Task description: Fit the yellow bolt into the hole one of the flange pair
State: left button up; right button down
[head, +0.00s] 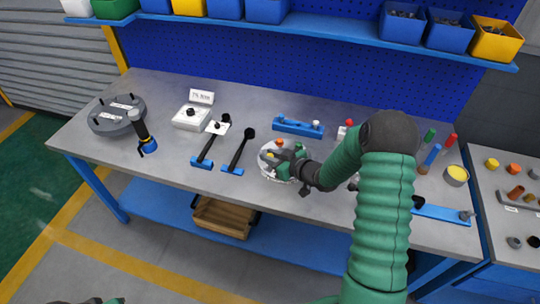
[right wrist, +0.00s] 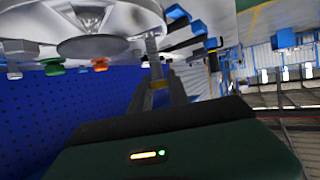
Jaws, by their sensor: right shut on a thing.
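The flanged shell (head: 267,174) is a pale round part on the bench, left of my right forearm. It fills the top of the right wrist view (right wrist: 85,18), which looks upside down. My right gripper (head: 281,163) is shut over the flange's rim. It appears to hold the yellow bolt (head: 269,155), whose yellow shows beside the fingertips. In the right wrist view a grey shank (right wrist: 152,45) runs from the fingers to the rim. Whether its tip is in the hole I cannot tell. An orange bolt (head: 279,143) stands beyond it.
Black tools on blue bases (head: 237,152) lie left of the shell. A blue rack (head: 298,127) stands behind it. A grey round plate (head: 105,122) lies far left, near a white box (head: 188,118). Coloured pegs stand right of my arm. Bare bench lies in front of the plate.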

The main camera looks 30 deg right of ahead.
aim_at(270, 168)
dwell(0.4)
jog(key=shift+f+b, duration=1.75)
jog(key=shift+f, duration=0.75)
jog(key=c, duration=1.5)
grip_release()
jog(key=shift+s, duration=0.1)
jog(key=o, duration=0.3)
jog(key=shift+a, duration=0.1)
jog(key=shift+o, duration=0.2)
jog(key=shift+s, duration=0.15)
jog(key=v, duration=1.6)
jog(key=shift+r, duration=0.2)
